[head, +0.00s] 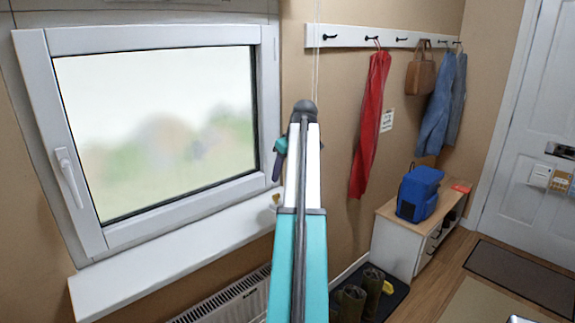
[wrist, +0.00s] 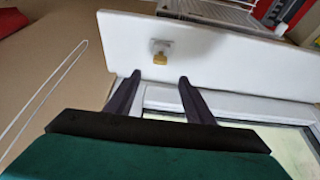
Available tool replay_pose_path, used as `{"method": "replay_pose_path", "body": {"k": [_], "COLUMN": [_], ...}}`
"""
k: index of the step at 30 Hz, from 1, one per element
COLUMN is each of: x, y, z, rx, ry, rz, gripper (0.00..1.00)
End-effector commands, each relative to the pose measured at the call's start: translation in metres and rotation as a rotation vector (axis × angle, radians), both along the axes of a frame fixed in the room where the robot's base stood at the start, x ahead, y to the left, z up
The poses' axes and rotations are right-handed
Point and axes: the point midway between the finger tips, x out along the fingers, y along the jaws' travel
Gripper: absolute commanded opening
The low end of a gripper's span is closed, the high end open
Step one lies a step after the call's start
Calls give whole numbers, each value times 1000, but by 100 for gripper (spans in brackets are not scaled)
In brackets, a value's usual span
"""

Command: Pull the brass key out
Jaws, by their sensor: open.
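The brass key (wrist: 157,59) shows in the wrist view as a small yellow-gold piece against a pale grey fitting (wrist: 160,46) on the white window sill (wrist: 225,48). In the head view a tiny brass spot (head: 276,198) shows at the sill's right end, beside my arm. My gripper (wrist: 157,78) is open and empty in the wrist view. Its two dark fingers point toward the key, which appears between and beyond their tips, apart from them. In the head view my gripper (head: 279,160) is partly hidden behind my arm. How deep the key sits cannot be told.
The window (head: 160,125) with its handle (head: 68,178) is left of my arm. A radiator (head: 220,303) is below the sill. A thin white cord (head: 316,60) hangs near my arm. Coats on a rack (head: 350,38) and a bench (head: 400,235) with a blue bag stand right.

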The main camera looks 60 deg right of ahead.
Motion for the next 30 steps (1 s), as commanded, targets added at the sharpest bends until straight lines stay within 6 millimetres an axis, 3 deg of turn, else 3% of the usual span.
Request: {"method": "replay_pose_path", "body": {"k": [18, 30], "x": [26, 36], "y": [-9, -14], "z": [-69, -96], "rx": [2, -1], "ry": [1, 0], "rz": [-1, -4], "gripper": [48, 48]}}
